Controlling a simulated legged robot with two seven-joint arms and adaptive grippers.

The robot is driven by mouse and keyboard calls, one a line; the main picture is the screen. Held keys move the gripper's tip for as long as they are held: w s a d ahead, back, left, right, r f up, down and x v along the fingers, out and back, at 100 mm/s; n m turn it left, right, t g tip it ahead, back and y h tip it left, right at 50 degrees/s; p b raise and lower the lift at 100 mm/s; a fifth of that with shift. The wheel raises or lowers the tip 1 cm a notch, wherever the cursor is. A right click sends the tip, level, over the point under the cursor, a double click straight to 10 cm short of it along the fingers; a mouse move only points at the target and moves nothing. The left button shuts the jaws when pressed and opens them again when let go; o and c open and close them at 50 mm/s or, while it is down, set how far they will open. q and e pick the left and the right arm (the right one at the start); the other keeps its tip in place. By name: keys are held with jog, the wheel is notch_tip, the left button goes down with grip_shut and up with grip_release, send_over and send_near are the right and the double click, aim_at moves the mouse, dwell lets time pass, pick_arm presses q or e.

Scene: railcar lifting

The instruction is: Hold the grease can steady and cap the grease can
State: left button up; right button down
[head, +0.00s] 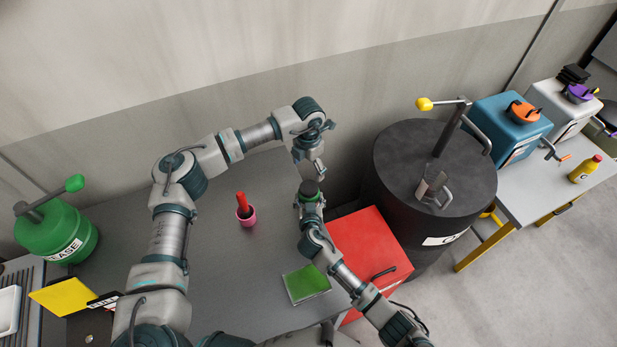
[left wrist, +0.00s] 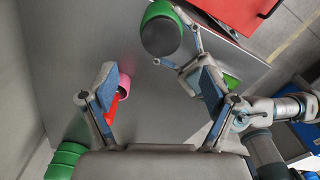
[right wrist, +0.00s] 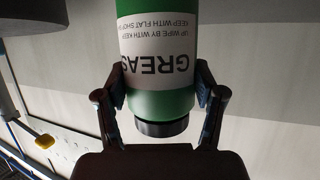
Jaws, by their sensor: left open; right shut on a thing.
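The grease can is a green cylinder with a white GREASE label, seen upside down in the right wrist view (right wrist: 158,45). My right gripper (right wrist: 160,88) is shut on its sides. In the head view the can's dark top (head: 310,187) shows above my right gripper (head: 311,207). In the left wrist view the dark round top (left wrist: 160,36) faces the camera. I cannot tell whether this dark top is a cap. My left gripper (head: 316,172) is open and empty, just above the can. In the left wrist view its fingers (left wrist: 157,84) are apart, with the can beyond them.
A pink cup (head: 246,217) holding a red object stands on the grey table (head: 220,275). A green tray (head: 306,284) lies near the front. A red cabinet (head: 372,250) and a black drum (head: 400,165) stand to the right. A green grease drum (head: 62,228) is at left.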

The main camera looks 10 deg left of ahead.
pick_arm(q)
jog(key=shift+r, duration=1.25)
pick_arm(e)
jog(key=shift+f, duration=0.1)
pick_arm(q)
jog(key=shift+w, duration=0.1)
pick_arm(e)
jog(key=shift+c, duration=0.2)
grip_release()
jog(key=v, duration=1.1)
jog(key=shift+s, duration=0.4)
